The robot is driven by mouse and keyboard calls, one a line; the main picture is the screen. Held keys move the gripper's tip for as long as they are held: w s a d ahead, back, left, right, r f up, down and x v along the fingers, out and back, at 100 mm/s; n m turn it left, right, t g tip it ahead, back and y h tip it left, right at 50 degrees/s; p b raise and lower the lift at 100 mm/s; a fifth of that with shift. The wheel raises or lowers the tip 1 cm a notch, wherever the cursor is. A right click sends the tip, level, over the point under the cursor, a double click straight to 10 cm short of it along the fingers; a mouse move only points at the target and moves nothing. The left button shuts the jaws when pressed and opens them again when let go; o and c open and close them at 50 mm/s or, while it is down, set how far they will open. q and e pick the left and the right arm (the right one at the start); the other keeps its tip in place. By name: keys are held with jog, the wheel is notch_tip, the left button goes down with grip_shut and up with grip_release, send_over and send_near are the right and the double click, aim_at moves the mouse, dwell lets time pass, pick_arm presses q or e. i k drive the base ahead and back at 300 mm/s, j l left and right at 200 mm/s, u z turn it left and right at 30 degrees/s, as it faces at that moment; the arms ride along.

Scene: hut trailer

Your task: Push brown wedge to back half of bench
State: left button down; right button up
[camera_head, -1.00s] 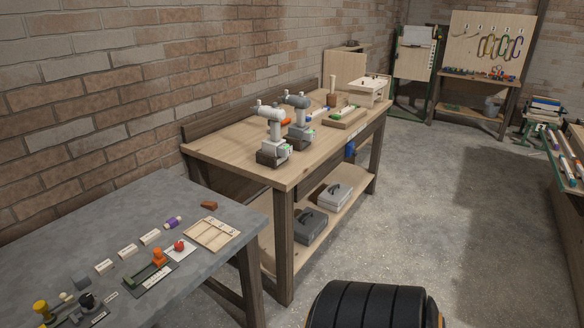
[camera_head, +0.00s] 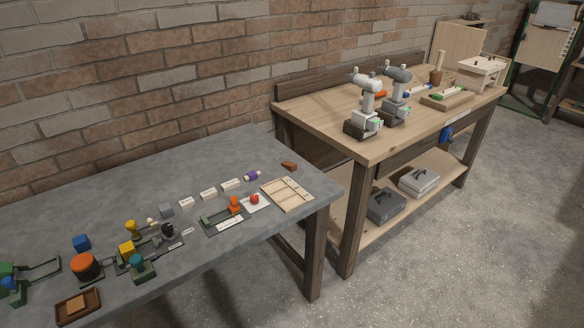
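A small reddish-brown wedge-like block (camera_head: 289,165) lies on the grey-topped bench (camera_head: 130,190), near its right end and toward the far edge. Neither of my grippers is in view, and nothing touches the block.
A red ball (camera_head: 254,199), an orange-topped piece (camera_head: 85,267) and a brown tray (camera_head: 64,309) are among several items along the grey bench. Floor (camera_head: 450,250) is open at right.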

aim_at(291, 167)
jog(key=i+l+u, duration=0.1)
jog(key=i+l, duration=0.2)
jog(key=i+l+u, duration=0.1)
jog(key=i+l, duration=0.15)
jog(key=l, duration=0.15)
jog(key=i+l+u, duration=0.1)
jog(key=i+l, duration=0.15)
jog(key=l, duration=0.15)
jog(key=i+l+u, duration=0.15)
jog(key=l, duration=0.25)
jog(key=i, duration=0.1)
